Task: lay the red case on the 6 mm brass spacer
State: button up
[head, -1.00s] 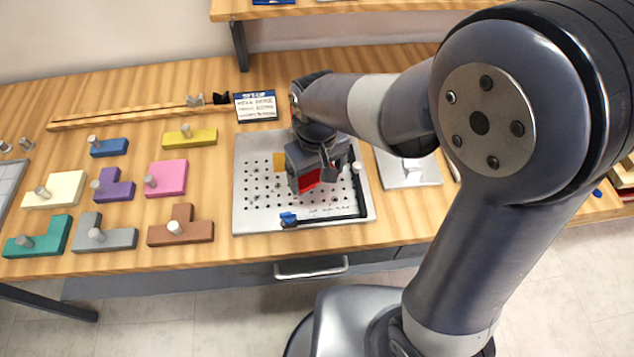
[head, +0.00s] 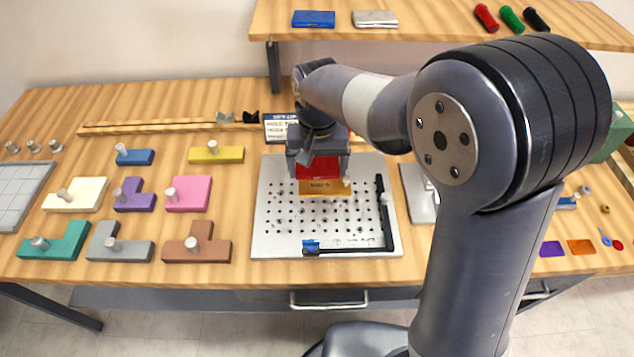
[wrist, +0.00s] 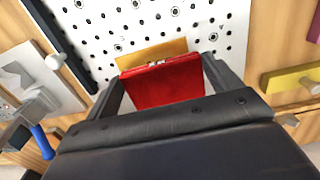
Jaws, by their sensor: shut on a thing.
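My gripper (head: 318,165) is shut on the red case (head: 317,170), with a finger at each side of it. The case also shows between the fingers in the wrist view (wrist: 165,82). The brass spacer (head: 325,187) lies on the perforated plate (head: 270,240). Its near part shows just in front of the case in the head view, with lettering on its face. In the wrist view the spacer (wrist: 150,54) shows beyond the case's edge. The rest of it is hidden by the case. I cannot tell whether the case touches the spacer.
A black L-shaped fence (head: 389,235) with a blue end piece (head: 311,247) edges the plate. A sign card (head: 281,127) stands behind the plate. Several coloured blocks with knobs lie left, including a yellow one (head: 216,154).

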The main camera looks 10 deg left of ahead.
aim_at(318, 192)
jog(key=shift+f, duration=2.85)
jog(key=shift+f, duration=0.2)
jog(key=o, duration=0.9)
jog(key=shift+r, duration=0.1)
notch_tip(318, 192, up, 12)
jog(key=shift+r, duration=0.15)
